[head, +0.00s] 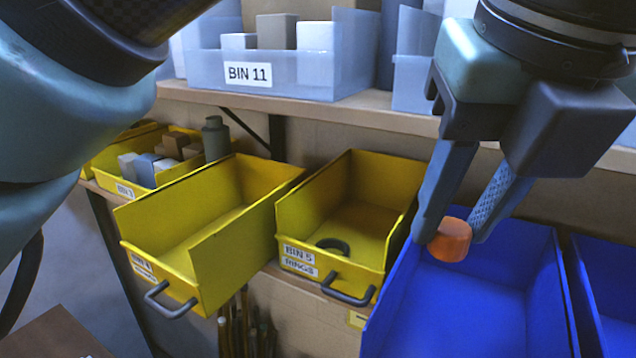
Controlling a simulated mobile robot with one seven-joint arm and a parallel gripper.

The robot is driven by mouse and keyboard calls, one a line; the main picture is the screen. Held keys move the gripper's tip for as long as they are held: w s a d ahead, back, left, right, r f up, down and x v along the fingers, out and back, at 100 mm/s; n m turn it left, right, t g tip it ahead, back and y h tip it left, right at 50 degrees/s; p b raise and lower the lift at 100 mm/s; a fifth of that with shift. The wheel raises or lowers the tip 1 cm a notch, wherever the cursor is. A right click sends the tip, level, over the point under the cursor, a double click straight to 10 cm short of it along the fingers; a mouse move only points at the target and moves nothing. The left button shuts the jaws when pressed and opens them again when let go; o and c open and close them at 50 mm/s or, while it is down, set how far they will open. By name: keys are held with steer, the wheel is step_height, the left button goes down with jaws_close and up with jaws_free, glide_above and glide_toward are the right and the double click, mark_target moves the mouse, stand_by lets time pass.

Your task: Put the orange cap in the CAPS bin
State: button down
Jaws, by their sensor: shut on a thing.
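The orange cap (451,240) is a short round piece held between the fingertips of my gripper (450,233) in the head view. My gripper points down and is shut on the cap. The cap is in front of or above the left part of a blue bin (480,310); its exact height over the bin cannot be told. No CAPS label shows. The yellow bin in the middle (345,205) reads BIN 5 RINGS and holds a dark ring (334,245). The yellow bin to its left (205,225) looks empty, and its label is too slanted to read fully.
A second blue bin (612,300) stands at the right edge. A yellow BIN 3 (128,180) with blocks is at the far left. A shelf (400,118) above carries the clear BIN 11 (280,80). Handles (348,292) stick out from the yellow bins' fronts.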

step_height(320, 180, down, 16)
steer(key=shift+s+f, duration=0.1)
steer(key=shift+f, duration=0.15)
steer(key=shift+f, duration=0.1)
steer(key=c, duration=1)
jaws_free()
steer(key=shift+o, duration=0.8)
steer(key=shift+a, duration=0.1)
steer(key=shift+r, duration=0.2)
steer(key=b+v, duration=0.4)
steer(key=v, duration=0.8)
